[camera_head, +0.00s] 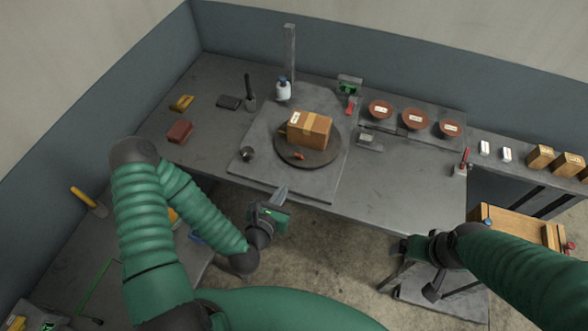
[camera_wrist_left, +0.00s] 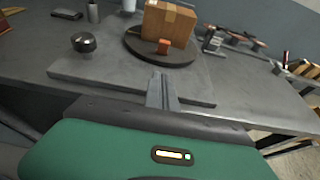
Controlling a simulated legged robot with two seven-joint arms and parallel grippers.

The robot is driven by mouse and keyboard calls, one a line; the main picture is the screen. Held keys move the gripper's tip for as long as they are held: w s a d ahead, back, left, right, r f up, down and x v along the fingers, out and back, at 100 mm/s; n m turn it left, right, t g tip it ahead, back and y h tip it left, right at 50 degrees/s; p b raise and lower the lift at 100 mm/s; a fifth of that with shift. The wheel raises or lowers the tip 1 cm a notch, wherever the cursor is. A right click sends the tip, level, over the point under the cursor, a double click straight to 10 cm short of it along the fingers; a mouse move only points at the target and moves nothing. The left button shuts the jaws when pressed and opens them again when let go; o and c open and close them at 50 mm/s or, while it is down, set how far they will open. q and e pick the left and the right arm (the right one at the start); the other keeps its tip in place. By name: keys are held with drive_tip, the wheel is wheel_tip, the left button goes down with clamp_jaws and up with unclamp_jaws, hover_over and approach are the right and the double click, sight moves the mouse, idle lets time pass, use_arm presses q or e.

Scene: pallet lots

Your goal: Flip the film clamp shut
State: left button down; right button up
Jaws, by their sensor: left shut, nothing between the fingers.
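A cardboard box (camera_head: 309,130) stands on a dark round turntable (camera_head: 318,163) on a grey base plate. A small orange-red piece (camera_head: 299,156) sits on the turntable in front of the box; it may be the film clamp, but its pose is too small to read. It also shows in the left wrist view (camera_wrist_left: 163,46). My left gripper (camera_head: 282,190) is shut and empty, just off the base plate's front edge, pointing toward the turntable and apart from it. Its fingers show in the left wrist view (camera_wrist_left: 162,90). My right gripper (camera_head: 408,248) is low at right; its fingers are unclear.
A post (camera_head: 290,52) stands behind the turntable. A dark round knob (camera_head: 246,154) is left on the plate. A red-handled item (camera_head: 350,106), reddish bowls (camera_head: 415,118) and a small grey block (camera_head: 370,140) lie to the right. The front right tabletop is clear.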

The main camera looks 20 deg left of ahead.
sight(298, 157)
use_arm(q)
drive_tip(key=p+x, duration=0.1)
drive_tip(key=x, duration=0.5)
drive_tip(key=shift+w+d+r, duration=0.1)
drive_tip(key=shift+w, duration=0.05)
drive_tip(key=w, duration=0.1)
drive_tip(key=w+r+p, duration=0.1)
drive_tip(key=w, duration=0.1)
drive_tip(key=shift+w+p, duration=0.3)
drive_tip(key=shift+w, duration=0.05)
drive_tip(key=shift+w+d+r, duration=0.1)
drive_tip(key=shift+w, duration=0.2)
